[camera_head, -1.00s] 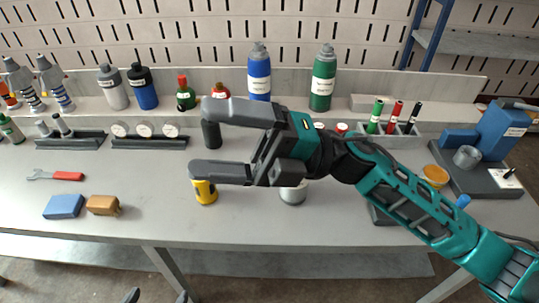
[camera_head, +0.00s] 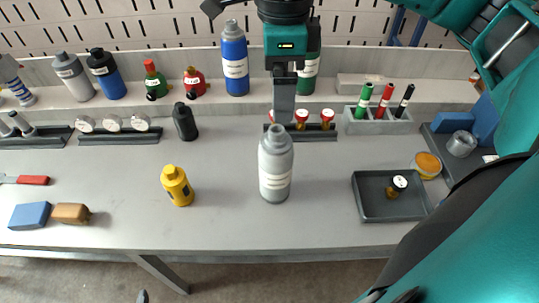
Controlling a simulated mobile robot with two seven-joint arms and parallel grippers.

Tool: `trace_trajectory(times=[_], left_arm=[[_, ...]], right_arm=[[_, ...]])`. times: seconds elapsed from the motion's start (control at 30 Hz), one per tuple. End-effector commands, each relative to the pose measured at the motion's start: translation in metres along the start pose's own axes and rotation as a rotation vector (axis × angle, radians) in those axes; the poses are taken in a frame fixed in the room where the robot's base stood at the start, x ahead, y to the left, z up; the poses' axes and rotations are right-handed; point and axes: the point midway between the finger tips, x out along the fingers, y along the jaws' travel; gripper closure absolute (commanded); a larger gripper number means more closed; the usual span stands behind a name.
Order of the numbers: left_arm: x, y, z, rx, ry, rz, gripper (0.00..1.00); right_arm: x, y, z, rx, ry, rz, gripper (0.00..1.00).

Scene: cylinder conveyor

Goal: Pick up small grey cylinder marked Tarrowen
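A grey cylinder (camera_head: 275,172) with a narrower neck and a white label stands upright on the table, right of centre. Its label is too small to read. Another grey cylinder (camera_head: 73,78) with a label stands on the back shelf at the left. My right gripper (camera_head: 284,110) points down just behind and above the neck of the table cylinder. I see its fingers edge-on, one hiding the other, so its opening and any contact are unclear. A small dark tip at the bottom edge may belong to my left gripper (camera_head: 142,297); the rest is out of view.
A yellow bottle (camera_head: 177,187) stands left of the cylinder, and a black bottle (camera_head: 184,122) stands behind. A grey tray (camera_head: 365,208) lies to the right. Blue (camera_head: 234,60) and green (camera_head: 307,75) bottles stand behind the gripper. The table front is clear.

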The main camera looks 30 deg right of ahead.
Motion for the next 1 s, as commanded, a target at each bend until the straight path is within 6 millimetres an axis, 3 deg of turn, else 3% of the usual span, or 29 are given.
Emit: trace_trajectory(times=[0.1, 0.3, 0.53, 0.8, 1.0], left_arm=[[0.001, 0.0, 0.001, 0.0, 0.0, 0.0, 0.0], [0.001, 0.0, 0.002, 0.0, 0.0, 0.0, 0.0], [0.0, 0.0, 0.0, 0.0, 0.0, 0.0, 0.0], [-0.001, 0.0, -0.002, 0.001, 0.002, 0.0, 0.0], [0.0, -0.001, -0.004, 0.001, 0.005, -0.001, 0.0]], right_arm=[[0.025, 0.001, 0.0, -0.002, 0.003, 0.008, 0.06], [0.057, 0.001, 0.001, -0.002, 0.0, 0.007, 0.06], [0.073, -0.001, 0.002, -0.002, -0.001, 0.007, 0.06], [0.111, -0.006, 0.004, -0.003, -0.001, 0.007, 0.06], [0.117, -0.006, 0.005, -0.003, -0.003, 0.006, 0.06]])
